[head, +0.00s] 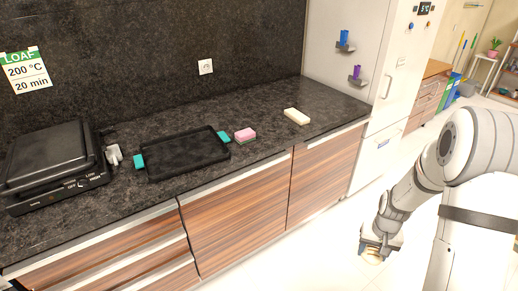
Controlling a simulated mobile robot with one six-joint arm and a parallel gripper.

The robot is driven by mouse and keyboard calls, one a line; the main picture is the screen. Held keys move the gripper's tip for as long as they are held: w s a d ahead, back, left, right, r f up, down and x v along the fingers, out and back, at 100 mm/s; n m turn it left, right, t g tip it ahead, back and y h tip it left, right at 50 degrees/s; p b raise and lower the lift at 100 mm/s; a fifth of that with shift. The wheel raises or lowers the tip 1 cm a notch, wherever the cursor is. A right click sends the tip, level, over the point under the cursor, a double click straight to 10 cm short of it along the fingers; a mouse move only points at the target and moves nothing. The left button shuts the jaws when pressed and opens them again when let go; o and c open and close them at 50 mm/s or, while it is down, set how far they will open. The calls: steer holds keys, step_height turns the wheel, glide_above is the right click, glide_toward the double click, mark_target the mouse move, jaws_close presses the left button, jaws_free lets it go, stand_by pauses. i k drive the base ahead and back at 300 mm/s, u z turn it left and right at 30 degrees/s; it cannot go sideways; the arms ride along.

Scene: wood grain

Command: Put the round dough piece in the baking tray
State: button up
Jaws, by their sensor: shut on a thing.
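The black baking tray (186,168) with teal handles lies flat and empty on the dark counter, left of the middle. My gripper (374,252) is at the lower right, in front of the cabinets and low over the pale floor, well away from the tray. It is shut on a small pale piece, the round dough piece (372,259), which is mostly hidden by the fingers.
A black grill appliance (50,158) stands left of the tray. A tall white fridge (365,60) closes the counter's right end.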

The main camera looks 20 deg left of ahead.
mark_target(202, 148)
steer(key=u, duration=1.4)
steer(key=i, duration=1)
steer(key=u, duration=0.15)
